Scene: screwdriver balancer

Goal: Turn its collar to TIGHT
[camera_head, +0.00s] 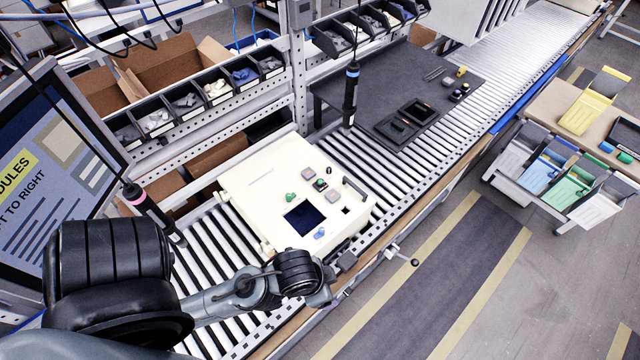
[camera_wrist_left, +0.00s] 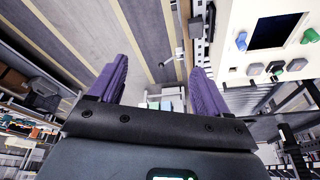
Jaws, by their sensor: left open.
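A slim black screwdriver with a blue band (camera_head: 351,95) hangs upright on a cable over the far side of the rollers. A second screwdriver with a pink band (camera_head: 150,212) hangs tilted at the left, in front of the monitor. I cannot make out a collar mark on either one. My left arm reaches in from the lower left. My left gripper (camera_head: 335,280) is at the near edge of the conveyor, apart from both screwdrivers. In the left wrist view its purple fingers (camera_wrist_left: 158,80) are spread with nothing between them. My right gripper is out of view.
A cream control box (camera_head: 270,190) with buttons and a dark screen sits on the roller conveyor (camera_head: 205,270), just beyond my left gripper. A dark mat (camera_head: 440,70) with trays lies farther right. Part bins (camera_head: 200,98) line the back shelf. A small lever (camera_head: 400,257) sticks out from the near rail.

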